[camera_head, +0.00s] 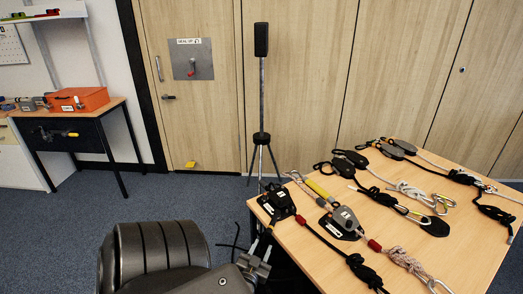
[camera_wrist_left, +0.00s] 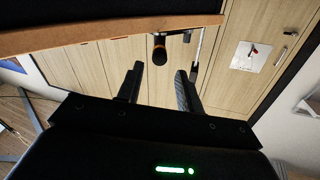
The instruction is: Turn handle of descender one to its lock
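The labels are too small to read, so I cannot tell which is descender one. My left gripper (camera_head: 256,262) is beside the table's left edge, below and left of the corner descender and apart from it. In the left wrist view its two fingers (camera_wrist_left: 159,70) stand apart with nothing between them. A dark, orange-ended piece (camera_wrist_left: 160,48) shows beyond the fingertips; I cannot tell what it is. My right gripper is not in view.
The table (camera_head: 452,257) also holds several ropes, carabiners and pulleys. A black stand (camera_head: 262,95) rises behind its left corner. A side bench with an orange box (camera_head: 79,100) stands far left. Floor between is clear.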

